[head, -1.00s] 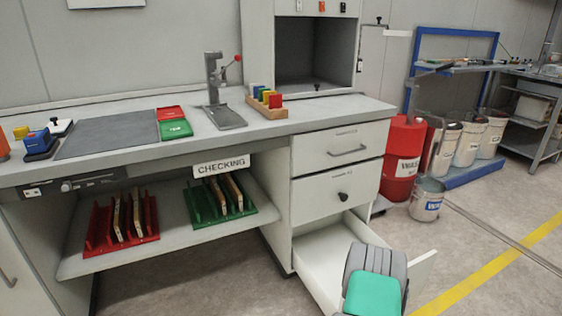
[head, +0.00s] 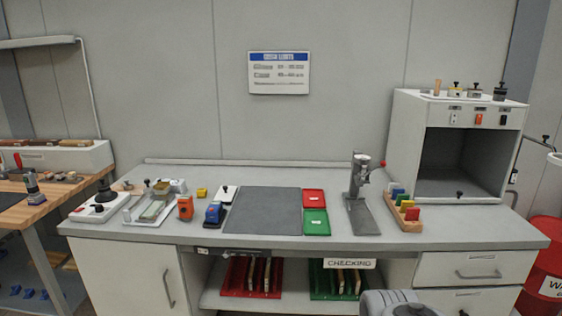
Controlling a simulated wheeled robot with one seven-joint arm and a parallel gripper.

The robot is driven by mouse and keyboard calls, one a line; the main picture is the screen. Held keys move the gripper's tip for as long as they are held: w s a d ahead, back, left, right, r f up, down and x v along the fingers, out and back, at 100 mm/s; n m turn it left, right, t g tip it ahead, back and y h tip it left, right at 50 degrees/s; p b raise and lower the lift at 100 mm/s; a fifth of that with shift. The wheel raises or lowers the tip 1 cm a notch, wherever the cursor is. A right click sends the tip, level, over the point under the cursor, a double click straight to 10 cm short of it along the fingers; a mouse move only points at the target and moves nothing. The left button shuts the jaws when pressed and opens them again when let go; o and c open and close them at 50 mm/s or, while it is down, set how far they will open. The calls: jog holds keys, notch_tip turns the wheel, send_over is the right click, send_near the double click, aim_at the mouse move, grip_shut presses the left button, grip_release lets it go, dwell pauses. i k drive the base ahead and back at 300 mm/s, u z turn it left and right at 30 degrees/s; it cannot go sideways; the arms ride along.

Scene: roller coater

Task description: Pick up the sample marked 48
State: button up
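No number 48 is readable on anything in the head view. Thin pale panels, which may be the samples, stand on edge in a red rack (head: 236,279) and a green rack (head: 322,285) on the shelf under the bench. A sign reading CHECKING (head: 349,263) hangs above the green rack. My gripper is out of view; only a grey part of my arm shows at the bottom edge, right of the green rack.
The grey bench (head: 440,236) holds a dark mat (head: 267,212), a red tray (head: 314,197), a green tray (head: 315,222), a lever press (head: 360,195) and a block of coloured pieces (head: 405,210). An open-fronted cabinet (head: 462,105) stands at right, a red drum (head: 541,262) beyond.

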aim_at(153, 210)
jog(key=u, duration=1.1)
jog(key=k, duration=0.55)
jog(key=u, duration=1.05)
jog(key=i, duration=1.15)
jog(key=u, duration=0.6)
